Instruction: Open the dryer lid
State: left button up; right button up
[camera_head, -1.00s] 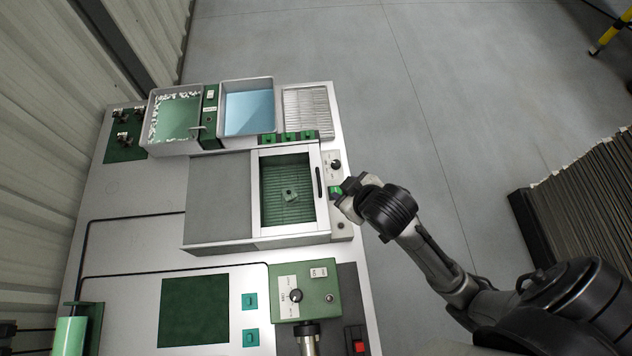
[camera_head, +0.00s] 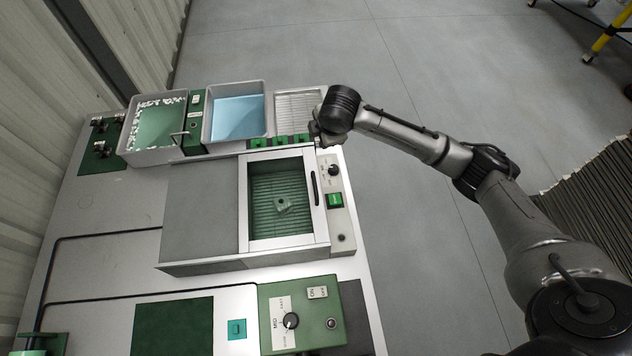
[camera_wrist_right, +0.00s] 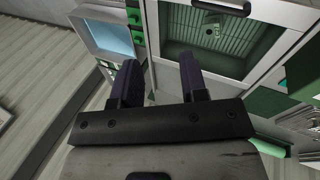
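The dryer (camera_head: 205,264) is a grey box on the bench. Its lid (camera_head: 243,200) has a window and is shut; a small green part on a rack shows through it. The black lid handle (camera_head: 315,188) runs along the lid's right side and also shows at the top of the right wrist view (camera_wrist_right: 222,6). My right gripper (camera_head: 318,133) is beyond the handle, near the dryer's far right corner, its fingers mostly hidden by the wrist. In the right wrist view, its two fingers (camera_wrist_right: 160,78) are apart with nothing between them. My left gripper is out of view.
A control strip with a knob (camera_head: 333,170) and green button (camera_head: 334,201) lies right of the lid. Behind the dryer stand two trays (camera_head: 152,158) (camera_head: 236,141) and a ribbed rack (camera_head: 297,103). A green control box (camera_head: 300,331) is in front. Open floor lies right.

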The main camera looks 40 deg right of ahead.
aim_at(315, 183)
jog(key=a+f+n+g+y, duration=0.1)
jog(key=f+n, duration=0.4)
jog(key=f, duration=0.1)
jog(key=a+f+n+g+y, duration=0.1)
jog(key=f+n, duration=0.4)
jog(key=f, duration=0.1)
jog(key=s+a+f+n+g+y, duration=0.1)
jog(key=f+n, duration=0.5)
jog(key=f, duration=0.1)
jog(key=shift+s+a+g, duration=0.1)
jog(key=shift+a+g, duration=0.15)
jog(key=shift+g, duration=0.05)
grip_shut()
dwell(0.4)
